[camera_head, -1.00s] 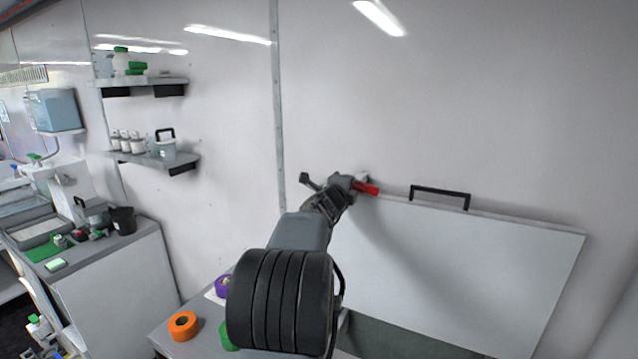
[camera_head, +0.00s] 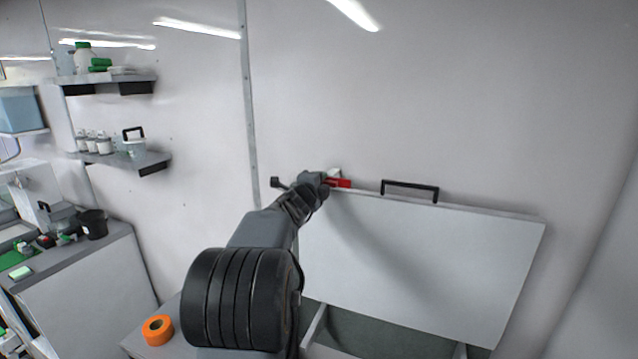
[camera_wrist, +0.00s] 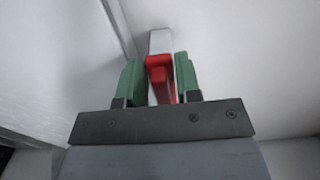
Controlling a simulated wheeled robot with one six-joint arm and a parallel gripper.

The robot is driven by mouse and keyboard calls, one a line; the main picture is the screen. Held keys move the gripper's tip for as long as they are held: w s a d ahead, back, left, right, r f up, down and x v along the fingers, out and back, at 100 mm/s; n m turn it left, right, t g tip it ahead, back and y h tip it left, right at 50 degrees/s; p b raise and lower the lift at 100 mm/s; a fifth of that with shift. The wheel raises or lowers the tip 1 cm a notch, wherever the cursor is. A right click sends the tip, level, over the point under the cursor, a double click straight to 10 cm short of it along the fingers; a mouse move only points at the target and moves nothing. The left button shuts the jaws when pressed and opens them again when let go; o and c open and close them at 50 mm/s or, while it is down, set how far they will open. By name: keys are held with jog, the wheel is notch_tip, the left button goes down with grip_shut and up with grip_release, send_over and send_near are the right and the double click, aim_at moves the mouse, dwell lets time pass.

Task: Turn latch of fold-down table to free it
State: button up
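The fold-down table (camera_head: 430,270) is a pale panel hanging flat along the wall, with a black handle (camera_head: 410,188) on its top edge. The red latch (camera_head: 340,183) is at the panel's top left corner. My gripper (camera_head: 327,181) is at the latch. In the wrist view the red latch (camera_wrist: 160,78) is between the green-padded fingers of my gripper (camera_wrist: 161,75), which flank it closely and seem to touch it. A white piece (camera_wrist: 160,41) shows behind the latch. My arm hides part of the panel's left side.
An orange tape roll (camera_head: 158,330) lies on the counter at lower left. Shelves (camera_head: 125,160) with bottles and a small bucket are on the left wall. An open compartment (camera_head: 370,335) is below the panel. The wall above the panel is clear.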

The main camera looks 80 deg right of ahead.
jog(key=shift+o, duration=0.7)
jog(key=w+a+b, duration=0.2)
jog(key=a, duration=1.1)
jog(key=shift+a+b, duration=0.35)
jog(key=shift+b, duration=0.05)
